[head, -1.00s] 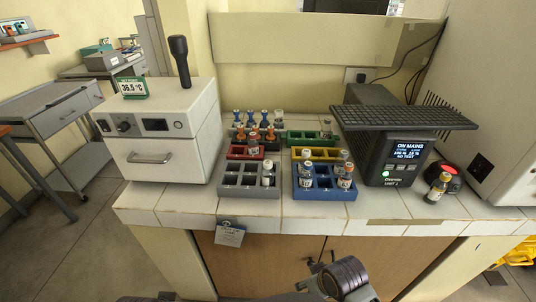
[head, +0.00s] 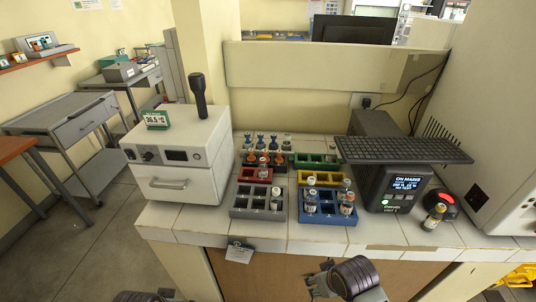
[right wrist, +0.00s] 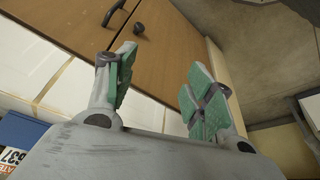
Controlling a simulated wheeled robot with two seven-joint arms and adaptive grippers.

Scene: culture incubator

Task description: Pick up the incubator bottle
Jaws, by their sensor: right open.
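Several small capped bottles stand in coloured racks on the counter in the head view. One (head: 277,198) is in the grey rack, others are in the blue rack, and one (head: 434,217) stands alone beside a red-topped device. I cannot tell which is the incubator bottle. The white incubator box (head: 180,157) with a 36.5 °C sign is shut. My right gripper (head: 318,284) is low in front of the counter, away from every bottle. In the right wrist view (right wrist: 160,85) its green-padded fingers are apart with nothing between them. My left gripper is not recognisable.
The tiled counter (head: 190,222) has a front edge above brown cabinet doors (right wrist: 165,45). A grey cart (head: 80,122) is at the left. Bare tiles lie before the racks.

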